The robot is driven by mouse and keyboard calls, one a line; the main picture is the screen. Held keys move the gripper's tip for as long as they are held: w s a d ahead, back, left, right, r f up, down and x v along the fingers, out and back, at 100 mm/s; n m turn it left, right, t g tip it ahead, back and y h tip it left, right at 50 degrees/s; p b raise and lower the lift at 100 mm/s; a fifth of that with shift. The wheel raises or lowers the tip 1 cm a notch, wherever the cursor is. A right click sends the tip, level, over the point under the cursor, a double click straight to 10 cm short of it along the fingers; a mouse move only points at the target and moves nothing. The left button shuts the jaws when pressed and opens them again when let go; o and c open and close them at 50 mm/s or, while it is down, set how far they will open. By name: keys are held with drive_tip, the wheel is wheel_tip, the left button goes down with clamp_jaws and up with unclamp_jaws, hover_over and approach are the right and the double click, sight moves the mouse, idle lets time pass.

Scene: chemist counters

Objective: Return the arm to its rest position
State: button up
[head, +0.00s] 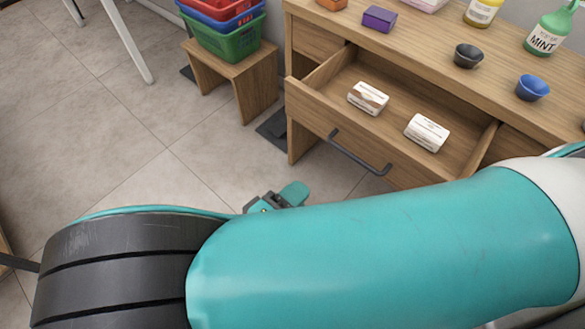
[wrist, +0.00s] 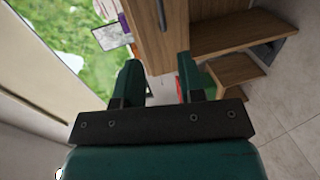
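My arm stretches across the bottom of the head view, its teal link covering much of the lower picture. My gripper (wrist: 158,72) shows in the wrist view with its two green fingers apart and nothing held between them. In the head view a small part of it, a teal finger (head: 293,194), shows just above the arm link, against the floor left of the drawer. The rest of the gripper is hidden behind the link there.
Bowls, bottles and a purple box (head: 379,19) stand on top. Stacked baskets (head: 236,42) sit on a stool (head: 235,70). Tiled floor at left is largely clear.

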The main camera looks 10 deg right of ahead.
drive_tip(key=w+d+r+m+g+y, duration=0.1)
drive_tip(key=w+d+r+g+y, duration=0.2)
drive_tip(key=r+g+y, duration=0.15)
drive_tip(key=w+d+r+g+y, duration=0.2)
drive_tip(key=w+r+g+y, duration=0.1)
drive_tip(key=r+g, duration=0.25)
drive_tip(key=s+d+r+y, duration=0.1)
drive_tip(key=s+r+y, duration=0.1)
drive_tip(key=r, duration=0.3)
drive_tip(key=s+d+r+y, duration=0.1)
drive_tip(key=s+r+y, duration=0.1)
drive_tip(key=r+y, duration=0.2)
drive_tip(key=s+d+r+n+y, duration=0.1)
drive_tip(key=s+r+y, duration=0.1)
drive_tip(key=r, duration=0.4)
drive_tip(key=shift+s+d+r+t+y, duration=0.15)
drive_tip(key=shift+s+d+t+y, duration=0.2)
drive_tip(key=shift+y, duration=0.3)
